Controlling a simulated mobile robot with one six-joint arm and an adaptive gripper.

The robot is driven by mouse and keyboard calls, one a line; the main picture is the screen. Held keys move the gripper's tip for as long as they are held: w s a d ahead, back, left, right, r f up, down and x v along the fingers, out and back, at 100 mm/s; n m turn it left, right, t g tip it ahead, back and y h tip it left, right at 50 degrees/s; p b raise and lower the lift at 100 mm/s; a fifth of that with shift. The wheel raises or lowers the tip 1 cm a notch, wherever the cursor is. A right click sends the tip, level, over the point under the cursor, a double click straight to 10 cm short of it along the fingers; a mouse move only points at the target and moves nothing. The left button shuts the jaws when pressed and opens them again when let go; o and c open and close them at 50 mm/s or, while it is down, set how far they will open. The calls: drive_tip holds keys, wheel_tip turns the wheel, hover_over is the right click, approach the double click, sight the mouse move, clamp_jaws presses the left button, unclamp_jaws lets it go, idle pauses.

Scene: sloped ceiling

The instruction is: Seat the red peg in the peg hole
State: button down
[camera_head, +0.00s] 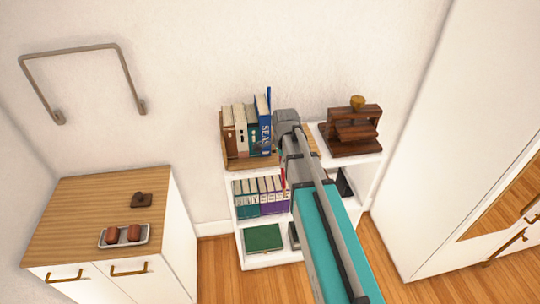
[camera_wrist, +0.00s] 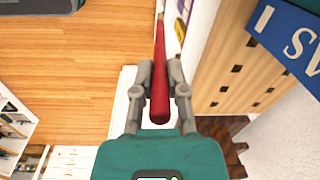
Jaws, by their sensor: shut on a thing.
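In the wrist view the red peg (camera_wrist: 160,92) is a long, round red rod. My gripper (camera_wrist: 158,74) is shut on it, with one finger on each side. The peg's thicker end points toward the camera, and its far end thins toward the top edge. A light wooden block (camera_wrist: 232,75) with several dark holes lies just right of the gripper; the peg is apart from those holes. I cannot tell which hole is the peg hole. In the head view my arm hides the gripper and most of the block.
A white shelf unit (camera_head: 240,222) holds several books, with a blue book (camera_head: 264,122) close to my arm. A dark wooden press (camera_head: 352,130) stands on its right top. A wood-topped cabinet (camera_head: 85,200) with a tray (camera_head: 124,236) is at left. A white wardrobe (camera_head: 440,130) is at right.

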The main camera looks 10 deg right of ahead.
drive_tip(key=shift+a, duration=0.2)
drive_tip(key=shift+r+p, duration=0.85)
wheel_tip(320, 180, up, 23)
drive_tip(key=d+m+y+p, duration=0.1)
drive_tip(key=d+m+p, duration=0.1)
drive_tip(key=p, duration=2.1)
drive_tip(key=shift+d+m+g, duration=0.15)
drive_tip(key=shift+m+g, duration=0.15)
drive_tip(key=shift+m, duration=0.3)
drive_tip(key=shift+w, duration=0.15)
drive_tip(key=w+a+f+b, duration=0.1)
drive_tip(key=w+f+b, duration=0.8)
drive_tip(key=w, duration=0.4)
drive_tip(key=shift+a, duration=0.35)
drive_tip(key=shift+s, duration=0.1)
